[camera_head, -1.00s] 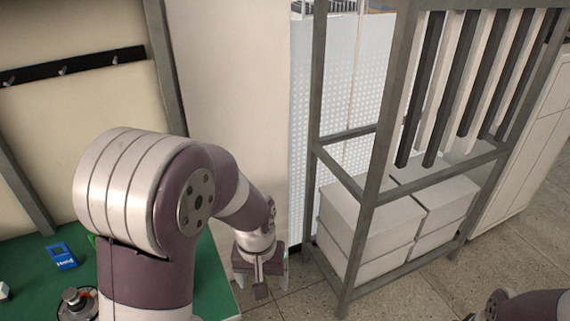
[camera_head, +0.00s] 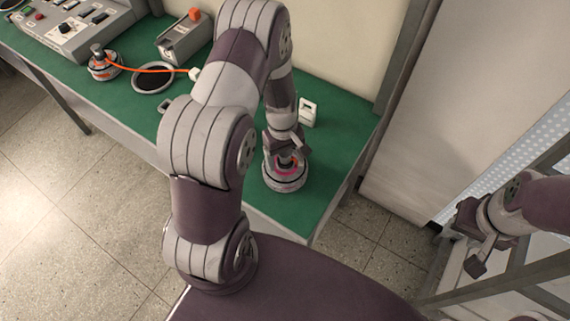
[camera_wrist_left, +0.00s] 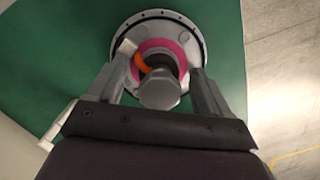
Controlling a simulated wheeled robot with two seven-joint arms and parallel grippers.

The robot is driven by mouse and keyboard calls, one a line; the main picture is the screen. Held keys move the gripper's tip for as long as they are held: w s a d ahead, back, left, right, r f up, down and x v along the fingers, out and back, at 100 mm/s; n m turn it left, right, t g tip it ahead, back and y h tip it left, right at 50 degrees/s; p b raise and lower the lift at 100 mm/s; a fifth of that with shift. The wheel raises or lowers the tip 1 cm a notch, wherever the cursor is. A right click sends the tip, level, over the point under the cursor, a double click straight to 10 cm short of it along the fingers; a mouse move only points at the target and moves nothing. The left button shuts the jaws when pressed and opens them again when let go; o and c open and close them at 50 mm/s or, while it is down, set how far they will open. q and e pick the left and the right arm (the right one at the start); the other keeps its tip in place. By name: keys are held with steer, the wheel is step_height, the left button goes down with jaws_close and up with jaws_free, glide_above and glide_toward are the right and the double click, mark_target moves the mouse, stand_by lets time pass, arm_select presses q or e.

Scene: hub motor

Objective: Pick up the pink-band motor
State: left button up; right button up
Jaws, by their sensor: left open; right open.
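The pink-band motor (camera_head: 285,180) stands upright on the green bench top near its right end. In the left wrist view the motor (camera_wrist_left: 192,38) shows a round grey flange, a pink ring, a short orange piece and a shaft end towards the camera. My left gripper (camera_head: 287,155) is right above the motor, pointing down. In the left wrist view its open fingers (camera_wrist_left: 161,70) lie on either side of the shaft; I cannot tell whether they touch it. My right gripper (camera_head: 468,245) is open and empty, off to the right, away from the bench.
Another motor (camera_head: 104,68) with an orange cable stands at the left of the green bench (camera_head: 330,160).

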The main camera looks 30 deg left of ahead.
arm_select(q)
steer(key=shift+s+a, duration=0.1)
steer(key=shift+s, duration=0.2)
steer(key=shift+w+d+f, duration=0.1)
steer(key=shift+w+d, duration=0.1)
steer(key=shift+w, duration=0.15)
steer(key=c, duration=0.9)
jaws_close()
steer(key=shift+a, duration=0.1)
steer(key=shift+w, duration=0.1)
